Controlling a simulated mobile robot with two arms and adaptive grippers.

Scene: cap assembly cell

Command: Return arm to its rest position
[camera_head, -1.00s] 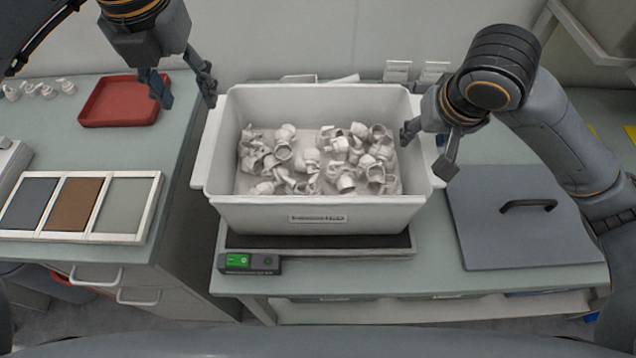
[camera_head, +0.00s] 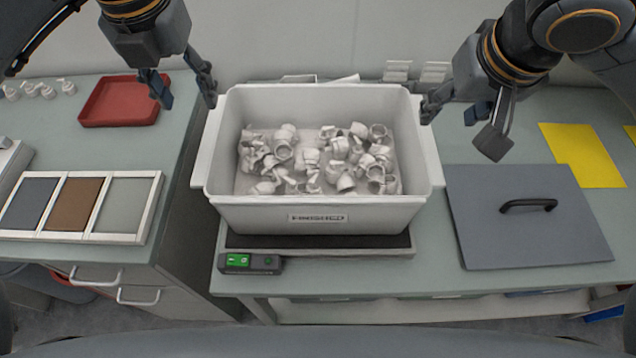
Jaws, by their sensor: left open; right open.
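My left gripper (camera_head: 188,98) hangs open and empty between the red tray and the left side of the white bin. My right gripper (camera_head: 462,122) is open and empty, up and to the right of the bin's right rim, above the back of the right-hand table. Its arm comes in from the upper right corner. The white bin (camera_head: 317,216) holds many white caps (camera_head: 310,160) and stands on a dark-topped scale (camera_head: 400,251) with a green display.
A grey lid (camera_head: 485,225) with a black handle lies right of the bin. A yellow sheet (camera_head: 583,155) lies behind it. The red tray (camera_head: 105,103), several loose caps (camera_head: 45,90) and a three-panel frame (camera_head: 125,205) are on the left table.

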